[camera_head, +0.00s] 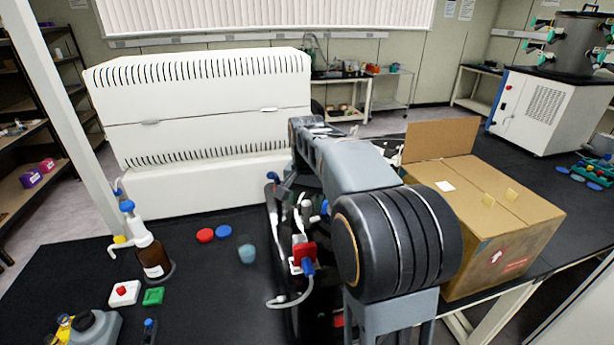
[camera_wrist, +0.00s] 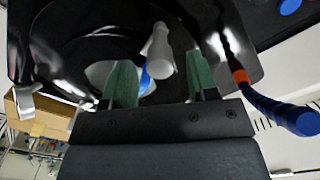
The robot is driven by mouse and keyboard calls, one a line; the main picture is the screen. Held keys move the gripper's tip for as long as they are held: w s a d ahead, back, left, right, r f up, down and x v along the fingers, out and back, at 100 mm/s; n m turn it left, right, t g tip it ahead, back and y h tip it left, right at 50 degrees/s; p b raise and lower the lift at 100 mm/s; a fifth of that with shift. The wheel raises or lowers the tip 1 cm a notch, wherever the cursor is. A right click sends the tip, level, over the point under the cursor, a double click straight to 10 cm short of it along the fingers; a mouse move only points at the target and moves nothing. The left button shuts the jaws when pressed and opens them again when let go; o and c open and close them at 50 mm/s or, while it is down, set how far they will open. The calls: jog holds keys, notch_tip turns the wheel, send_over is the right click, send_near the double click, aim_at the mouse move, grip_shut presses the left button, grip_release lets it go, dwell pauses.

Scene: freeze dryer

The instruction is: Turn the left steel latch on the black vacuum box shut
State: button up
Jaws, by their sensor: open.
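The black vacuum box (camera_wrist: 235,45) fills the top of the wrist view, with a round opening or window in its face. In the head view, my arm hides much of the box. A pale steel latch (camera_wrist: 160,50) stands out from the box, between the two green fingers of my gripper (camera_wrist: 160,66). The fingers are open, one on each side of the latch, with gaps showing; contact cannot be told. A second steel latch (camera_wrist: 29,101) is at the box's left edge in the wrist view. My gripper is hidden in the head view.
A blue hose (camera_wrist: 280,110) with an orange collar hangs right of my gripper. In the head view, a red fitting (camera_head: 303,254) sits left of my arm, a cardboard box (camera_head: 490,215) right of it, and a white machine (camera_head: 200,120) behind. A brown bottle (camera_head: 151,258) stands left.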

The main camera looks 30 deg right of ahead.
notch_tip(320, 180, up, 12)
dwell(0.4)
dwell(0.5)
